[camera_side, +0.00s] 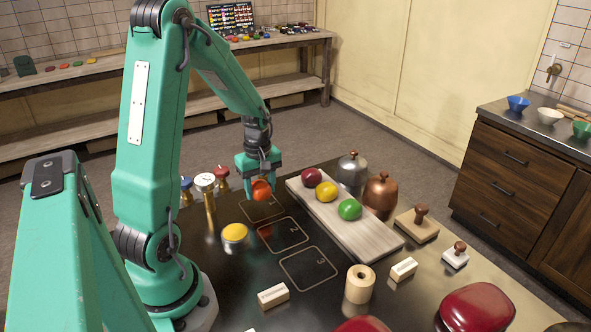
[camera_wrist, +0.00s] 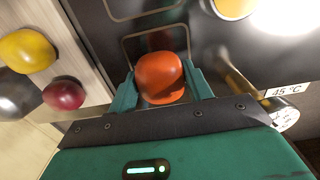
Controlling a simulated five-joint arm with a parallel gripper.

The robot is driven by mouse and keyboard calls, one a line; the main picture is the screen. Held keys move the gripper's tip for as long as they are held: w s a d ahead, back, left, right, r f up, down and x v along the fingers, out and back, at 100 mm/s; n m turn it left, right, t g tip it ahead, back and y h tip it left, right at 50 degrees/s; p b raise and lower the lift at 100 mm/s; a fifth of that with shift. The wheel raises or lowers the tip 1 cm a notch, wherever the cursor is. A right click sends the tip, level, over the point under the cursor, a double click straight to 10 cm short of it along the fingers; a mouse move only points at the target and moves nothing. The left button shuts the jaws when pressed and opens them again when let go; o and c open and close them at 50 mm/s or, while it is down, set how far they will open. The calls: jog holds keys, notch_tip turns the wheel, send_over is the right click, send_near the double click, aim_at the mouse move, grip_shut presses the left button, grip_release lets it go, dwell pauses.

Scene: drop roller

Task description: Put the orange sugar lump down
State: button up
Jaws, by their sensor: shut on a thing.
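The orange sugar lump (camera_side: 261,191) is rounded and sits between the fingers of my gripper (camera_side: 259,184). In the wrist view the lump (camera_wrist: 160,77) shows between both fingertips, with a finger on each side. My gripper is shut on it. The lump hangs above the dark glossy table (camera_side: 215,285), and its orange reflection shows below it, apart from it. Outlined squares are marked on the table: one (camera_side: 275,212) close under the lump, one marked 2 (camera_side: 299,242) and one marked 3 (camera_side: 329,272) nearer the camera.
A pale board (camera_side: 370,238) right of my gripper carries dark red (camera_side: 312,177), yellow (camera_side: 326,191) and green (camera_side: 350,209) lumps. A yellow-topped item (camera_side: 234,233) and a brass post (camera_side: 209,205) stand left. A copper pot (camera_side: 381,193) stands behind the board. The outlined squares 2 and 3 are clear.

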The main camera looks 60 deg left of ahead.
aim_at(260, 208)
jog(key=shift+a+f, duration=0.35)
jog(key=shift+a, duration=0.25)
jog(key=shift+f, duration=2)
jog(key=shift+f, duration=0.1)
jog(key=o, duration=1)
notch_tip(260, 208, up, 12)
jog(key=shift+r, duration=0.15)
jog(key=shift+d, duration=0.1)
